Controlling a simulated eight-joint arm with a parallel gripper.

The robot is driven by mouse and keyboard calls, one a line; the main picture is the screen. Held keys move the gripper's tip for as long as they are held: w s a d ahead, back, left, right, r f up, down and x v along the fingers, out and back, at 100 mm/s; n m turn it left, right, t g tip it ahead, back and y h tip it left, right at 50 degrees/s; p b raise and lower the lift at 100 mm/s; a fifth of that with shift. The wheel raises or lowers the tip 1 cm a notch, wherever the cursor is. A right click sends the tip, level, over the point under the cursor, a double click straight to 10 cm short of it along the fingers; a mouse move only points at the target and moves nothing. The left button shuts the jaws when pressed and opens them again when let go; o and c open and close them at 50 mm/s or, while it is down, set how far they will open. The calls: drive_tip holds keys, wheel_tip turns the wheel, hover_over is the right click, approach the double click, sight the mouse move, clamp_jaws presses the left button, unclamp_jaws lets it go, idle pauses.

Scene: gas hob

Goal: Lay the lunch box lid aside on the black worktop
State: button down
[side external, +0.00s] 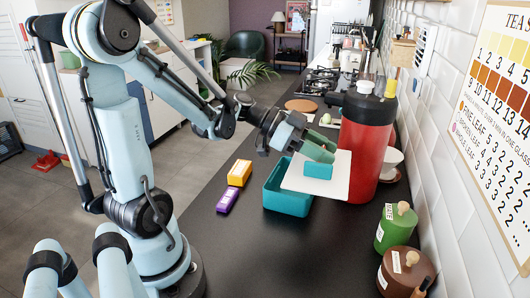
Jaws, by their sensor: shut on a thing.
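My gripper (320,153) is shut on the lunch box lid (332,185), a white panel with a teal raised part (318,168) at its middle. The lid is tilted and held above the right part of the teal lunch box (288,203). The box stands on the black worktop (262,254), and the lid hides part of its opening. From this angle I cannot tell whether the lid touches the box rim. The box's contents are not visible.
A large red canister (370,140) stands close behind and right of the lid. Green (394,228) and brown (405,272) jars stand at front right. The front middle worktop is clear.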

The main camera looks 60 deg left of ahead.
drive_tip(key=shift+a+r+m+g+h, duration=0.3)
drive_tip(key=shift+a+r+m+h, duration=0.05)
drive_tip(key=shift+r+m+h, duration=0.05)
drive_tip(key=shift+w+a+f, duration=0.35)
drive_tip(key=shift+a+f, duration=1.45)
drive_tip(key=shift+a, duration=0.1)
drive_tip(key=shift+w+a+f, duration=0.3)
drive_tip(key=shift+a+f, duration=1.45)
drive_tip(key=shift+a, duration=0.15)
drive_tip(key=shift+w+a+f, duration=0.35)
drive_tip(key=shift+a+f, duration=1.45)
drive_tip(key=shift+a, duration=0.1)
drive_tip(key=shift+f, duration=0.1)
drive_tip(key=c, duration=0.7)
unclamp_jaws()
drive_tip(key=shift+c, duration=0.2)
drive_tip(key=shift+f, duration=0.1)
